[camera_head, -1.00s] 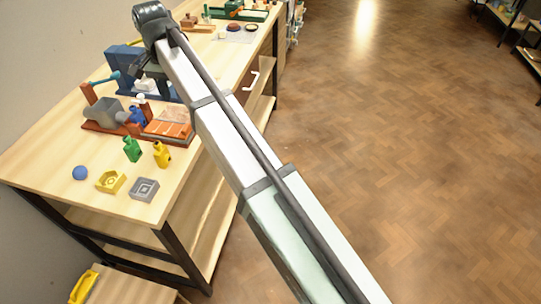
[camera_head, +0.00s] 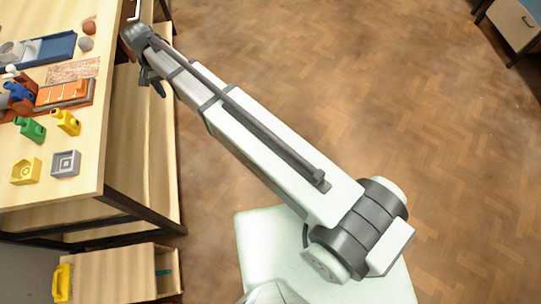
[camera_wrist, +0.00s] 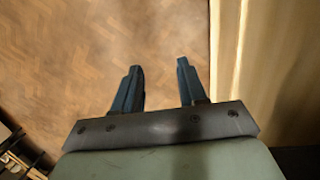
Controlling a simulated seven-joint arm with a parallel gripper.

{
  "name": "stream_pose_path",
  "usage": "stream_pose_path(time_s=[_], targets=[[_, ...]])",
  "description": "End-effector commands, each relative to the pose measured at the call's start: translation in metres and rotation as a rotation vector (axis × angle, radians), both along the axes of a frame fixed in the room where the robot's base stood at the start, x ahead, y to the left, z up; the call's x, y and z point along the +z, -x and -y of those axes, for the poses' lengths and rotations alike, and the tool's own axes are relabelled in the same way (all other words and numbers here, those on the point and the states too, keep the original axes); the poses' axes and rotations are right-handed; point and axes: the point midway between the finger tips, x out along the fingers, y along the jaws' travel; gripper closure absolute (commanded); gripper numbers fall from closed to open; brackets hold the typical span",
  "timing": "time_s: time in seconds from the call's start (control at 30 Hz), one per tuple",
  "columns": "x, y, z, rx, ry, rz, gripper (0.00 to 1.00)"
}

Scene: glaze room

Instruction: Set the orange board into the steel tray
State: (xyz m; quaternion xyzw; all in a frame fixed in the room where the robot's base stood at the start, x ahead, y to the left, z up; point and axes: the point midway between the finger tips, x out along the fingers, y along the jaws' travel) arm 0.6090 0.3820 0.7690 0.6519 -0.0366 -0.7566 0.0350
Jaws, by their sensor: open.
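An orange, flat, slotted piece (camera_head: 66,91) lies near the right edge of the bench in the head view, beside a speckled brownish slab (camera_head: 73,70). It may be the orange board, but I cannot be sure. I cannot make out a steel tray in either view. My gripper (camera_head: 154,84) is just off the bench's right side, to the right of the orange piece and apart from it. In the wrist view my gripper (camera_wrist: 158,82) is open, with nothing between its two fingers and the floor below.
The bench (camera_head: 82,185) also bears a green bottle (camera_head: 30,129), a yellow bottle (camera_head: 66,121), a yellow block (camera_head: 26,171), a grey block (camera_head: 66,163) and a blue tray (camera_head: 42,50). A low wooden unit (camera_head: 112,273) stands below.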

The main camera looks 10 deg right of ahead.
Motion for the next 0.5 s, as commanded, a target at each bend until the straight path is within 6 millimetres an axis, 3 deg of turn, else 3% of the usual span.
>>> stream_pose_path(time_s=[0.03, 0.1, 0.27, 0.5], targets=[[-0.021, 0.004, 0.021, -0.005, 0.007, -0.017, 0.58], [-0.046, 0.008, 0.044, -0.006, 0.013, -0.036, 0.58], [-0.100, 0.022, 0.097, -0.008, 0.021, -0.077, 0.58], [-0.172, 0.059, 0.173, -0.011, 0.025, -0.146, 0.58]])
